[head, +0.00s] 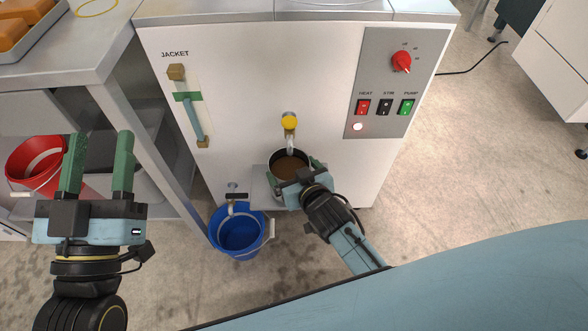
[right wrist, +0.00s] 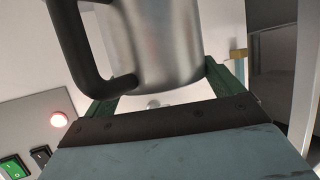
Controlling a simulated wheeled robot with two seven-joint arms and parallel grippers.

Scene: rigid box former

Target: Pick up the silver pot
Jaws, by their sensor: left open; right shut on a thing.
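The silver pot (head: 274,163) is below the yellow-knobbed spout (head: 289,124) on the front of the white machine, with brown liquid (head: 291,168) inside. In the right wrist view the silver pot (right wrist: 160,45) shows its metal side and black handle (right wrist: 88,60). My right gripper (head: 297,178) is shut on the pot, its green fingers on either side of the body; it also shows in the right wrist view (right wrist: 170,95). I cannot tell whether the pot rests on the small ledge (head: 262,189). My left gripper (head: 97,165) is open and empty at the left.
A blue bucket (head: 240,232) stands on the floor under a small tap, left of the pot. A red bucket (head: 37,166) is on the lower shelf of the left bench (head: 80,62). A panel (head: 392,85) with a red knob and switches is at upper right.

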